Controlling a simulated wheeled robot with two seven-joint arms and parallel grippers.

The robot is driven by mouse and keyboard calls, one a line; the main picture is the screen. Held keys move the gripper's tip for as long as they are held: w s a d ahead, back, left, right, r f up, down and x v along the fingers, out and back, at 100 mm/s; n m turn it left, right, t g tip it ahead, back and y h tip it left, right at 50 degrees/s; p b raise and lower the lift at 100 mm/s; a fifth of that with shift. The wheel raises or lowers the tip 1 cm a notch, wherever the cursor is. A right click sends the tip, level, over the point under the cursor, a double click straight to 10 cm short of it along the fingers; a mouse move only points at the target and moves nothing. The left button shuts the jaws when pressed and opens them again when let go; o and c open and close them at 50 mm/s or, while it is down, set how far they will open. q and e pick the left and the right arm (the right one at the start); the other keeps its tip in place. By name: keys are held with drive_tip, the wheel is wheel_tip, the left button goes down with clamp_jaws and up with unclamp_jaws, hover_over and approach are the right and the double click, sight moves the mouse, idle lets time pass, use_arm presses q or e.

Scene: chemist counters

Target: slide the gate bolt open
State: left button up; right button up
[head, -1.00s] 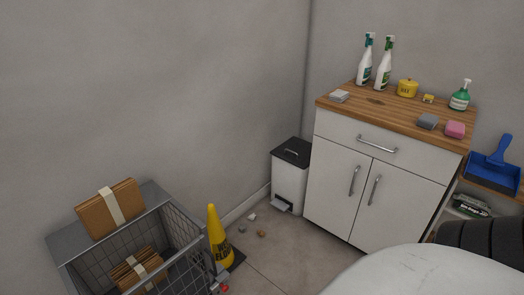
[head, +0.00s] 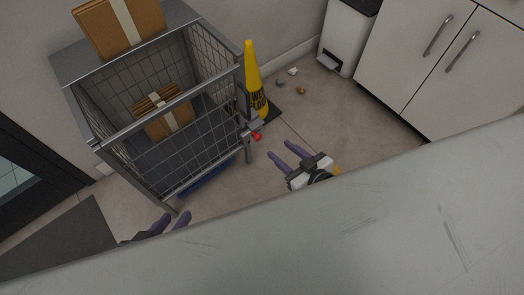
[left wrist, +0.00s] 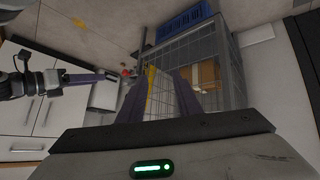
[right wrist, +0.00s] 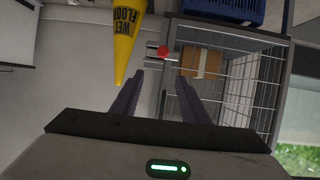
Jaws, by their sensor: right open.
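The gate bolt (head: 249,131) is a grey fitting with a red knob (head: 256,136) at the right corner post of the wire cage cart (head: 190,28). The knob also shows in the right wrist view (right wrist: 163,51) and, small, in the left wrist view (left wrist: 126,73). My right gripper (head: 279,153) is open and empty, to the right of and slightly below the knob in the head view, apart from it. In the right wrist view the knob lies ahead between the fingertips.
A yellow wet floor cone (head: 253,80) stands right beside the cart near the bolt.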

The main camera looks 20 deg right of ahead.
sight(260, 138)
drive_tip(key=shift+n+y, duration=0.3)
drive_tip(key=shift+y, duration=0.2)
drive_tip(key=b+x, duration=0.1)
drive_tip(key=x, duration=0.2)
drive_tip(key=f+b+x, duration=0.1)
drive_tip(key=b+x, duration=0.1)
drive_tip(key=x, duration=0.2)
drive_tip(key=f+b+x, duration=0.1)
drive_tip(key=b+x, duration=0.1)
drive_tip(key=x, duration=0.2)
drive_tip(key=shift+s+d+f, duration=0.2)
drive_tip(key=shift+s+d, duration=0.05)
drive_tip(key=shift+d, duration=0.1)
use_arm(q)
drive_tip(key=shift+w+d+f+m+g+h+b, duration=0.15)
drive_tip(key=shift+w+d+f+m+h+b, duration=0.25)
drive_tip(key=shift+d, duration=0.45)
drive_tip(key=shift+w+d+f+m+g+h+b, duration=0.15)
drive_tip(key=shift+d+f+h, duration=0.15)
drive_tip(key=shift+d+f, duration=0.4)
use_arm(e)
drive_tip(key=shift+x, duration=0.8)
use_arm(q)
drive_tip(key=shift+s+r, duration=0.1)
drive_tip(key=shift+r, duration=0.05)
use_arm(e)
drive_tip(key=shift+r, duration=0.15)
drive_tip(key=shift+c, duration=0.2)
clamp_jaws()
